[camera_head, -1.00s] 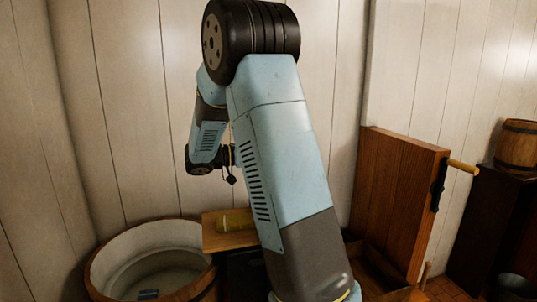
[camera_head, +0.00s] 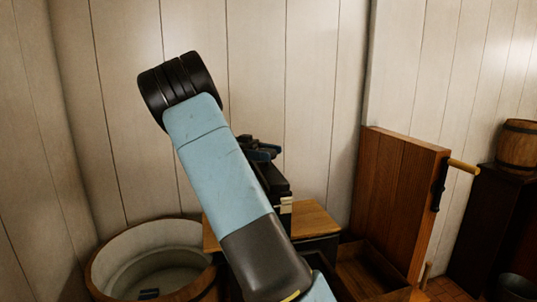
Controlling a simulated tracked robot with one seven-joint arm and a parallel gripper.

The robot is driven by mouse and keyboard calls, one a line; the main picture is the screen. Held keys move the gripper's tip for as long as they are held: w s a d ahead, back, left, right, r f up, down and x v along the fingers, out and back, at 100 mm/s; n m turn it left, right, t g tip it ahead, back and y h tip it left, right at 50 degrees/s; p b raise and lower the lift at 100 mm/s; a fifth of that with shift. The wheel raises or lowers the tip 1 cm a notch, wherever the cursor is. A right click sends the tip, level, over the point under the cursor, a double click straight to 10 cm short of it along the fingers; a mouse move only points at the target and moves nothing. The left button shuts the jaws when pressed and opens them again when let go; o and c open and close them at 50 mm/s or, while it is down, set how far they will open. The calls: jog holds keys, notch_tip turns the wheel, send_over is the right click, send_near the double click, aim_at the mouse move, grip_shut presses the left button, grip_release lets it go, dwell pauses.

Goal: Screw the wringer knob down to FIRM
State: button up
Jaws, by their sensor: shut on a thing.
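The black wringer frame (camera_head: 274,182) stands behind my raised arm, by the wooden board, and my arm hides much of it. A pale plate (camera_head: 286,205) shows low on its right side. My gripper (camera_head: 262,152) shows only in part, as small dark and blue pieces at the top of the frame. It is shut on the wringer knob, but the knob and the contact are too small and too covered to make out. I cannot read any tightness mark.
A round wooden tub (camera_head: 105,262) stands at lower left. The wooden board (camera_head: 315,220) lies beside the wringer. A small barrel (camera_head: 518,146) rests on a dark cabinet.

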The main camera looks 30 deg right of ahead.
jog(key=shift+a+m+g+y, duration=0.1)
jog(key=shift+m+g+y, duration=0.45)
jog(key=shift+y, duration=0.35)
jog(key=shift+m+y, duration=0.45)
jog(key=shift+y, duration=0.05)
jog(key=o, duration=1)
jog(key=shift+c, duration=0.2)
jog(key=shift+w, duration=0.15)
jog(key=v, duration=0.7)
jog(key=shift+w+f, duration=0.15)
jog(key=shift+f, duration=0.05)
